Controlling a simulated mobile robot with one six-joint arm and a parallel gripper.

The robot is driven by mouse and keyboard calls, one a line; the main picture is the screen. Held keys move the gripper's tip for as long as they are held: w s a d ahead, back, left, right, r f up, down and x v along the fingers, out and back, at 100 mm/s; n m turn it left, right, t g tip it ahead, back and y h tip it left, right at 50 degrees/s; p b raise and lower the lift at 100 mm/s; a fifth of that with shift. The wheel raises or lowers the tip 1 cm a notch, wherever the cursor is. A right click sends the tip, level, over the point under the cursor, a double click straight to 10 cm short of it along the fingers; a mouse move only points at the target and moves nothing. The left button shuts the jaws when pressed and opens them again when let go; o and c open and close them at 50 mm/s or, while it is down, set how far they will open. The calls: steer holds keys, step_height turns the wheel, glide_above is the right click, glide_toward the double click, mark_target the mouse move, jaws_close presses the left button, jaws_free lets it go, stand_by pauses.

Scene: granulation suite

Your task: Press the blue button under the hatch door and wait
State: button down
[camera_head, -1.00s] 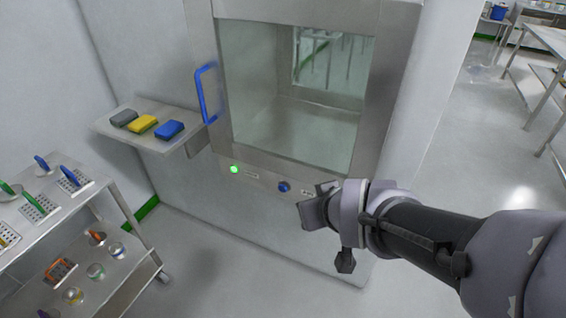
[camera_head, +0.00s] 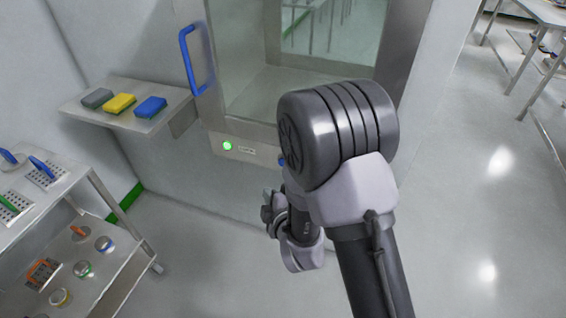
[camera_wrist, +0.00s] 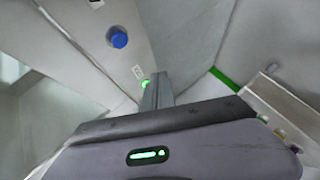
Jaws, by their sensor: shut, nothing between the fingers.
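The blue button (camera_wrist: 119,39) shows clear in the wrist view, on the metal panel, upper left of my fingers. In the head view only a sliver of it (camera_head: 281,161) shows beside my arm. My gripper (camera_wrist: 157,88) is shut and empty, its fingers apart from the button in the picture. The hatch door (camera_head: 238,75) is a glass pane in a metal frame with a blue handle (camera_head: 191,62); it looks closed. A lit green lamp (camera_head: 227,146) sits on the panel below the door, and also shows in the wrist view (camera_wrist: 146,83) beside my fingertips.
A wall shelf (camera_head: 75,106) left of the hatch holds grey, yellow and blue sponge-like blocks. A metal cart (camera_head: 107,195) with racks and small containers stands at lower left. The floor (camera_head: 480,210) at right is clear. My arm hides part of the panel and the hatch's lower right.

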steer(key=w+d+p, duration=0.3)
steer(key=w, duration=0.5)
steer(key=shift+w, duration=0.15)
stand_by(2.0)
steer(key=shift+w+d+b, duration=0.2)
steer(key=shift+w+b, duration=0.2)
steer(key=shift+w+d, duration=0.15)
steer(key=shift+w, duration=0.3)
stand_by(0.6)
steer(key=shift+s, duration=0.1)
steer(key=shift+s+a+b, duration=0.3)
steer(key=shift+s+b, duration=0.4)
steer(key=shift+s, duration=0.05)
